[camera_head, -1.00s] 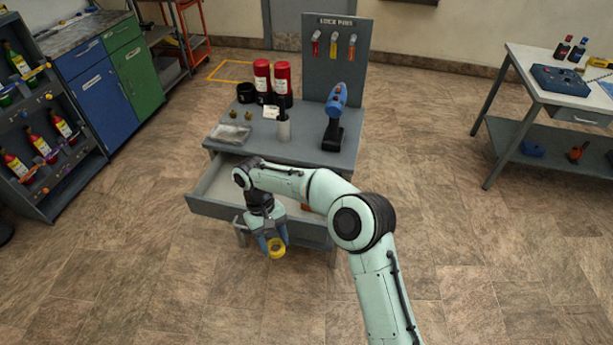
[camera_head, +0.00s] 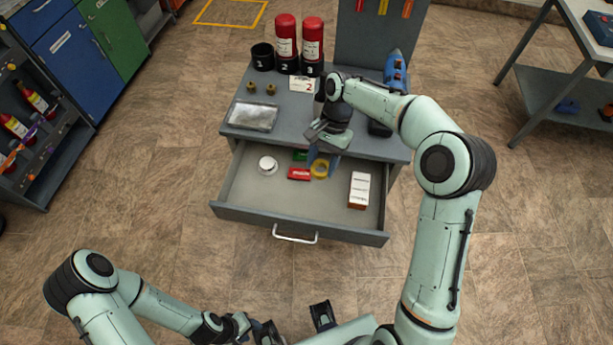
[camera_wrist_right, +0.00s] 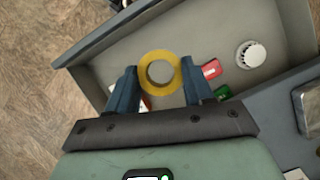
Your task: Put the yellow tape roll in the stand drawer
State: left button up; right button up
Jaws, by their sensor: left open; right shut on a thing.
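The yellow tape roll (camera_head: 320,168) is held by my right gripper (camera_head: 325,158), over the back part of the open stand drawer (camera_head: 290,226). In the right wrist view, the tape roll (camera_wrist_right: 146,64) sits between the two blue fingers of the right gripper (camera_wrist_right: 160,88), with the drawer floor behind it. I cannot tell how high it is above that floor. My left gripper (camera_head: 266,333) is open and empty at the bottom of the head view, in front of the drawer and away from it.
The drawer holds a white round detector (camera_head: 268,165), a red item (camera_head: 299,174), a green item (camera_head: 300,155) and a white-topped box (camera_head: 359,187). The drawer's front middle is bare. On the stand top are a clear packet (camera_head: 253,116), red cylinders (camera_head: 286,38) and a blue drill (camera_head: 394,68).

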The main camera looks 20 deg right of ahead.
aim_at(326, 198)
jog(key=d+m+t, duration=0.1)
jog(key=m, duration=0.2)
jog(key=r+m+t, duration=0.1)
jog(key=m, duration=0.2)
jog(key=s+d+r+m+t+b, duration=0.1)
jog(key=m, duration=0.1)
jog(key=shift+d+r+m+y, duration=0.25)
jog(key=shift+d+m+y, duration=0.05)
jog(key=shift+m+y, duration=0.1)
jog(key=f+m, duration=0.1)
jog(key=f, duration=0.5)
jog(key=f+t+b, duration=0.1)
jog(key=f, duration=0.6)
jog(key=f+m+b, duration=0.1)
jog(key=f, duration=0.5)
jog(key=shift+s+d+f+m, duration=0.15)
jog(key=shift+d+m, duration=0.15)
jog(key=shift+d, duration=0.1)
jog(key=shift+f, duration=0.1)
jog(key=o, duration=1)
